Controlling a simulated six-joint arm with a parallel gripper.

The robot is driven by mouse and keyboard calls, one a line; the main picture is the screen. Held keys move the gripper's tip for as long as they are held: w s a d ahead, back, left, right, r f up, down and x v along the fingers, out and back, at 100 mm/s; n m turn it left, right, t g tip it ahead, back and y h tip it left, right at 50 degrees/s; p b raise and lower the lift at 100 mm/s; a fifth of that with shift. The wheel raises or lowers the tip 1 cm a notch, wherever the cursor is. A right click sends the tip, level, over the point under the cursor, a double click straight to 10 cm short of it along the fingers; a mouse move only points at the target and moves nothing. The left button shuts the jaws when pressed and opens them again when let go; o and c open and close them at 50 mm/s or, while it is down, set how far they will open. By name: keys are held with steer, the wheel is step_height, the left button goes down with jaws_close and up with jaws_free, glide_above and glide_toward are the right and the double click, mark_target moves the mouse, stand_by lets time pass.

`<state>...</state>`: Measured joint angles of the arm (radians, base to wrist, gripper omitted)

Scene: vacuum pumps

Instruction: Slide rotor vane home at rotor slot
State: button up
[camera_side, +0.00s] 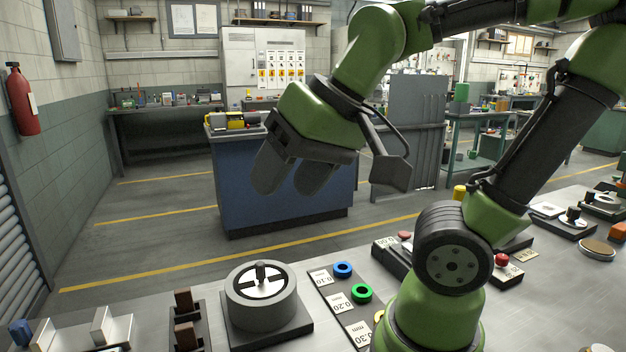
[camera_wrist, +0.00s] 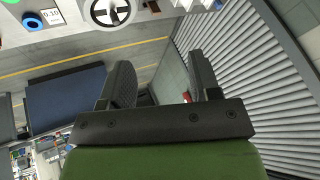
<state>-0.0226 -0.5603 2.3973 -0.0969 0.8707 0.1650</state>
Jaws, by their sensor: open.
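A grey round pump housing (camera_side: 262,305) stands on a dark square base near the front edge of the bench. Inside it is a pale rotor (camera_side: 252,288) with dark slot lines and an upright shaft; part of it shows at the top of the wrist view (camera_wrist: 103,16). Two brown blocks, which look like rotor vanes (camera_side: 184,299), stand upright in a dark rack left of the housing. My gripper (camera_side: 287,190) is open and empty, high above and beyond the housing. Its two fingers are apart in the wrist view (camera_wrist: 160,60). Whether a vane sits in the rotor cannot be told.
Right of the housing a labelled strip holds a blue ring (camera_side: 342,269) and a green ring (camera_side: 361,292). Pale metal blocks (camera_side: 112,325) stand at the front left. A red-knobbed fixture (camera_side: 501,260) lies beyond my arm's base. The air around my gripper is clear.

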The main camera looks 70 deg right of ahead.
steer(key=s, duration=0.2)
steer(key=shift+s+a+n+t+y, duration=0.35)
steer(key=shift+n+t+y, duration=0.05)
steer(key=shift+s, duration=0.2)
steer(key=shift+c, duration=0.2)
steer(key=shift+a, duration=0.1)
steer(key=shift+c, duration=0.9)
